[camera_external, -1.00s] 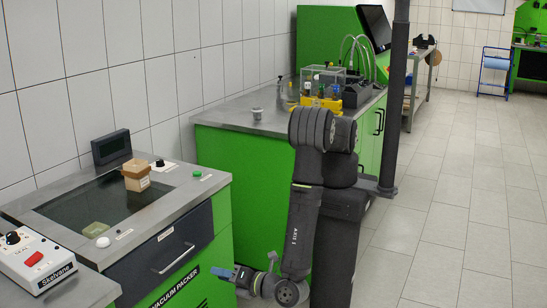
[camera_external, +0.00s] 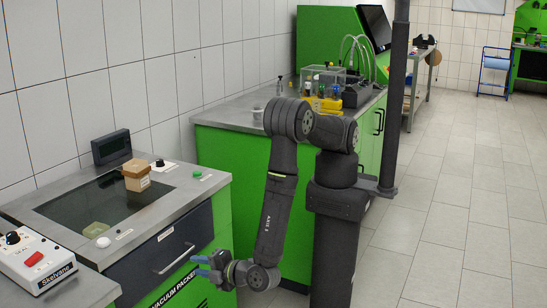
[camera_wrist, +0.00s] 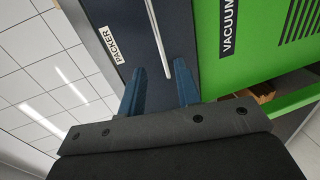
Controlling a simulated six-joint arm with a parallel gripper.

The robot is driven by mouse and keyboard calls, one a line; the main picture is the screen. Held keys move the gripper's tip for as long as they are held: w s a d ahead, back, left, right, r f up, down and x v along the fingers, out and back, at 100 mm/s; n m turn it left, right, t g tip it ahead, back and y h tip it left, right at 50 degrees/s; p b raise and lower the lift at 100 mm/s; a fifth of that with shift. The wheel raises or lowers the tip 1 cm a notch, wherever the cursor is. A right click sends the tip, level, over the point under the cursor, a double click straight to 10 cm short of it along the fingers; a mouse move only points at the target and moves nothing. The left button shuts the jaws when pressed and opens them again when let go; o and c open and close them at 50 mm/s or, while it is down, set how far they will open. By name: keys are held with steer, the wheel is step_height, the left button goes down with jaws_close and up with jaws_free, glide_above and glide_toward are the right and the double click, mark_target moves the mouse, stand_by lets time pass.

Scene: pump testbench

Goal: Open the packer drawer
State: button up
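The packer drawer (camera_external: 128,273) is a dark front under the steel top of the green vacuum packer cabinet, and it looks shut. Its metal bar handle (camera_external: 174,259) runs across the front. In the wrist view the handle (camera_wrist: 157,35) runs down the dark drawer front (camera_wrist: 178,25), beside a PACKER label (camera_wrist: 112,45). My gripper (camera_external: 196,265) is in front of the drawer, to the right of the handle. Its two blue fingers are spread open (camera_wrist: 160,72), with the handle's near end appearing between their tips. Contact cannot be told.
On the packer top are a cardboard box (camera_external: 136,178), a green button (camera_external: 197,173) and a dark display (camera_external: 111,147). A Skelvane control box (camera_external: 36,262) stands at the left. A green bench (camera_external: 237,180) stands behind my arm. Tiled floor (camera_external: 440,235) is clear at the right.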

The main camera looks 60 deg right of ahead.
steer(key=x, duration=0.8)
steer(key=shift+w, duration=0.25)
jaws_close()
